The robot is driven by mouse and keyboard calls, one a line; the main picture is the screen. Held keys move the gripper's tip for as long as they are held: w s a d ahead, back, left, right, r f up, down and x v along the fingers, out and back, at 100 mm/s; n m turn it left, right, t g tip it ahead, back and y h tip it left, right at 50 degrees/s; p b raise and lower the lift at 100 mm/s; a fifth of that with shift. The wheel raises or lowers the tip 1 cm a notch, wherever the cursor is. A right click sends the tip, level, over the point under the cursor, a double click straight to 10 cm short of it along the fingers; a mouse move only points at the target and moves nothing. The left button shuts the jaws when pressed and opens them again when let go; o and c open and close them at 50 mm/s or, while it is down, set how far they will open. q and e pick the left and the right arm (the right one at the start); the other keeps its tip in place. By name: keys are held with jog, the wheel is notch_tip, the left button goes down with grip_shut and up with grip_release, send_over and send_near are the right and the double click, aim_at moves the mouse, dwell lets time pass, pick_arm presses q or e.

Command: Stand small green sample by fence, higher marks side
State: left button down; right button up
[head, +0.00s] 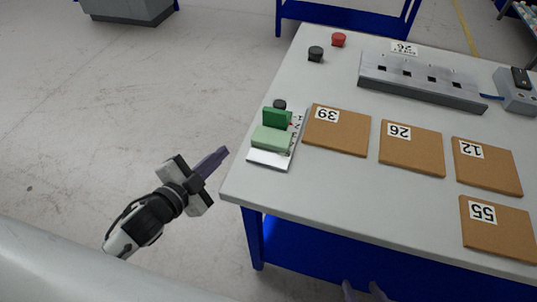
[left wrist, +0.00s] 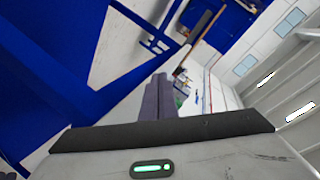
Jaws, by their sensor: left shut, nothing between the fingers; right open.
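A pale green block (head: 271,139) lies on a small white and grey plate (head: 268,158) near the table's left edge. A darker green block (head: 277,117) stands upright right behind it. I cannot tell which part is the fence. Small dark marks run along the plate's right side, too small to read. My left gripper (head: 226,152) is shut and empty, off the table's left edge, apart from the plate. Its fingers also show in the left wrist view (left wrist: 158,98), with a bit of green (left wrist: 180,101) beyond. My right gripper (head: 364,290) is open at the bottom edge, mostly cut off.
Brown boards labelled 39 (head: 336,136), 26 (head: 411,154), 12 (head: 487,171) and 55 (head: 497,232) lie on the white table (head: 345,190). A grey slotted fixture (head: 423,82) stands behind. Black (head: 315,53) and red (head: 339,39) knobs are at the back left.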

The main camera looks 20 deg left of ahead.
pick_arm(q)
notch_tip(320, 180, up, 4)
jog(key=w+d+m+t+h, duration=0.1)
jog(key=w+m+h, duration=0.1)
jog(key=m+h, duration=0.4)
jog(key=m+g+h, duration=0.6)
jog(key=m, duration=0.6)
send_near(271, 143)
jog(key=x, duration=0.2)
jog(key=s+p+x, duration=0.1)
jog(key=x, duration=0.1)
jog(key=d+x, duration=0.1)
jog(key=x, duration=0.2)
jog(key=shift+s, duration=0.2)
jog(key=shift+d, duration=0.1)
jog(key=shift+w+f, duration=0.1)
jog(key=shift+w, duration=0.3)
jog(key=shift+w+a+b, duration=0.3)
jog(key=shift+w+b, duration=0.15)
jog(key=shift+w, duration=0.1)
